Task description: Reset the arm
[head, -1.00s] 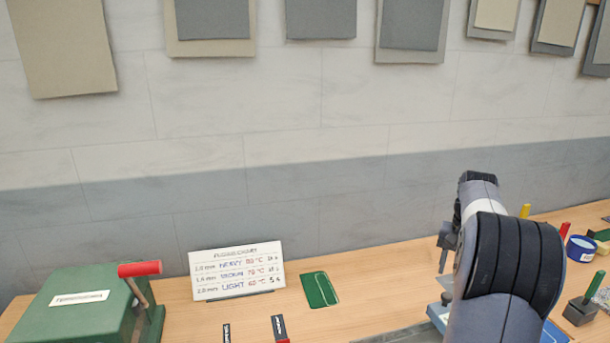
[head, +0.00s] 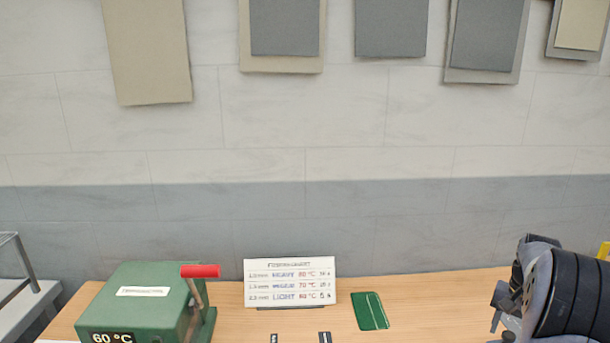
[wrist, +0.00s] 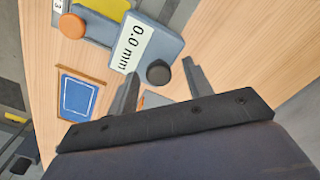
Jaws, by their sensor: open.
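Beyond the fingers is a grey-blue device (wrist: 155,45) with a "0.0 mm" label and a dark round knob, over the wooden table. In the head view my arm is at the right edge, and the gripper (head: 500,305) shows only in part there, small and partly cut off.
A green press (head: 140,300) with a red-tipped lever and a "60 °C" display stands at the left. A settings card (head: 290,282) and a green pad (head: 370,311) are on the wooden table (head: 440,300). A blue-framed panel (wrist: 77,95) and an orange button (wrist: 72,26) show in the wrist view.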

